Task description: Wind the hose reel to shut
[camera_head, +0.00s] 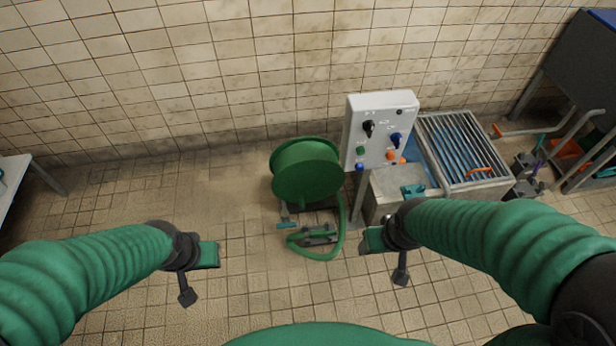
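The green hose reel (308,172) stands on the tiled floor near the wall, in the middle of the view. A light green hose (341,232) hangs from its right side and loops on the floor around a small grey fitting (318,236). A crank or handle is not clearly visible on the reel. My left gripper (207,256) is in front and to the left of the reel, apart from it. My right gripper (372,240) is to the right of the hose loop, apart from the reel. I cannot tell whether the fingers of either are open.
A white control panel (380,131) with knobs and buttons stands on a post right of the reel. A white table (12,178) is at far left. Floor left of the reel is clear.

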